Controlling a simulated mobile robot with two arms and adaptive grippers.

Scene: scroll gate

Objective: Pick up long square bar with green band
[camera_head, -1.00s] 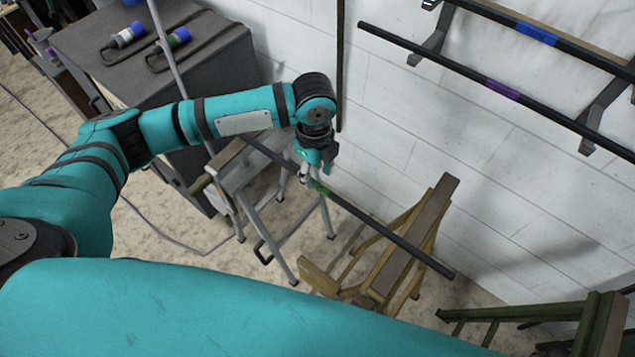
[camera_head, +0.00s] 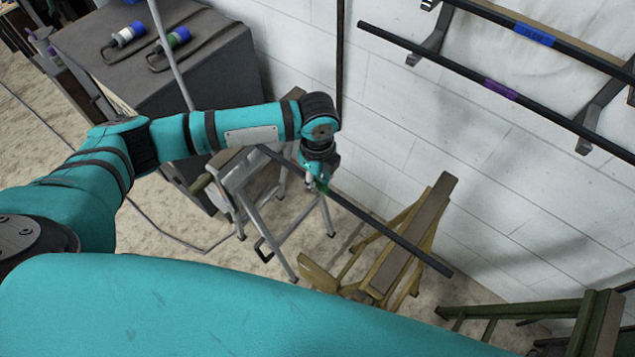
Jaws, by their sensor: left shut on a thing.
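The long dark square bar (camera_head: 392,235) with a green band (camera_head: 322,188) lies slanting across the middle of the head view, over a grey metal stand and a wooden trestle. My left gripper (camera_head: 316,184) points down at the green band and is shut on the bar there. The fingers and part of the band cover each other. The bar's upper left end shows beyond the gripper, near the grey stand. My right gripper is not in view.
A grey metal stand (camera_head: 277,232) and a wooden trestle (camera_head: 405,245) stand below the bar. Wall brackets hold a bar with a purple band (camera_head: 501,89) and one with a blue band (camera_head: 534,34). A dark cabinet (camera_head: 228,59) stands at upper left. A green frame (camera_head: 510,313) stands at lower right.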

